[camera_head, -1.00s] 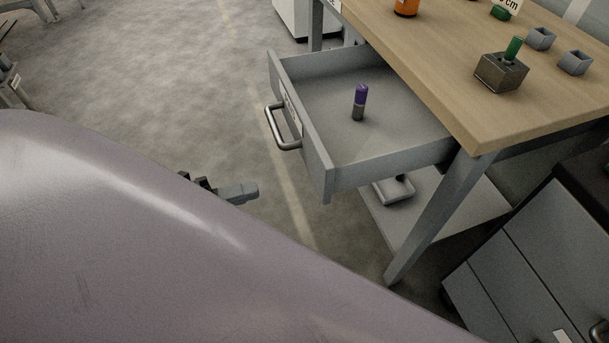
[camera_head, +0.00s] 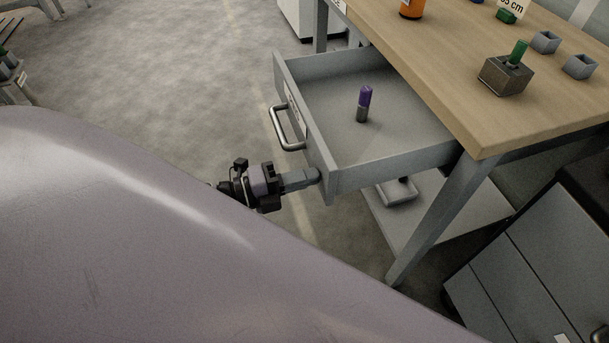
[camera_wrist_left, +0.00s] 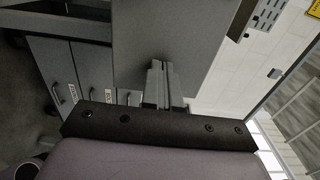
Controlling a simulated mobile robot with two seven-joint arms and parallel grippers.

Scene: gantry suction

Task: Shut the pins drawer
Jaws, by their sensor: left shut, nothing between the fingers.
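The pins drawer (camera_head: 385,143) is a grey drawer pulled out from under the wooden-topped workbench. Its front carries a metal bar handle (camera_head: 284,128) and a label that I cannot read. A purple-topped pin (camera_head: 364,104) stands upright inside it. My left gripper (camera_head: 318,175) is shut and empty, with its tips at the near right end of the drawer front, right of and below the handle; I cannot tell if they touch. In the left wrist view the shut fingers (camera_wrist_left: 160,70) point at a flat grey panel, likely the drawer front (camera_wrist_left: 165,40). My right gripper is out of view.
The workbench top (camera_head: 470,110) holds a dark block with a green pin (camera_head: 505,75), small grey boxes (camera_head: 545,41) and an orange item (camera_head: 411,8). A grey cabinet (camera_head: 530,260) stands at the lower right. The floor left of the drawer is clear.

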